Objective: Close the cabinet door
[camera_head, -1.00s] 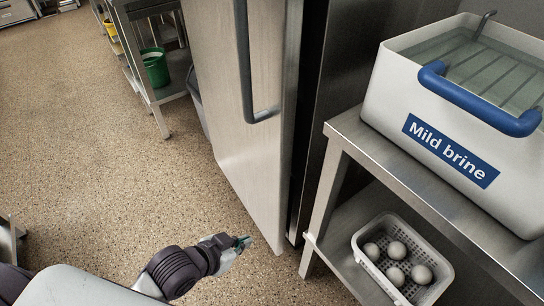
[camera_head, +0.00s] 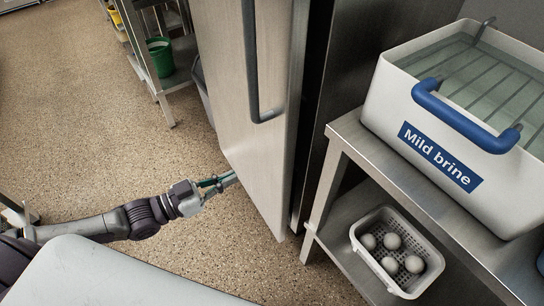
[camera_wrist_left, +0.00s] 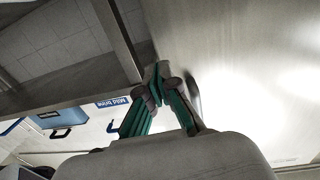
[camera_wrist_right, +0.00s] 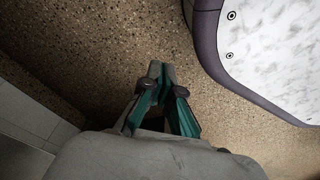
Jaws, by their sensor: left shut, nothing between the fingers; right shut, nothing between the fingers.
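The cabinet door (camera_head: 225,85) is a tall pale metal panel with a long dark bar handle (camera_head: 252,70). It stands ajar, with a dark gap between it and the steel cabinet (camera_head: 340,70). My left gripper (camera_head: 232,178) is shut and empty at the door's lower left edge, well below the handle. In the left wrist view its fingertips (camera_wrist_left: 158,72) are close to the door's face (camera_wrist_left: 240,60); I cannot tell whether they touch. My right gripper (camera_wrist_right: 160,70) is shut and empty above the speckled floor, seen only in the right wrist view.
A steel table (camera_head: 345,125) on the right bears a white bin (camera_head: 400,95) labelled Mild brine. Its lower shelf holds a perforated basket (camera_head: 365,222) with several eggs. A green bucket (camera_head: 160,57) sits on a rack at upper left. The floor (camera_head: 80,130) at left is clear.

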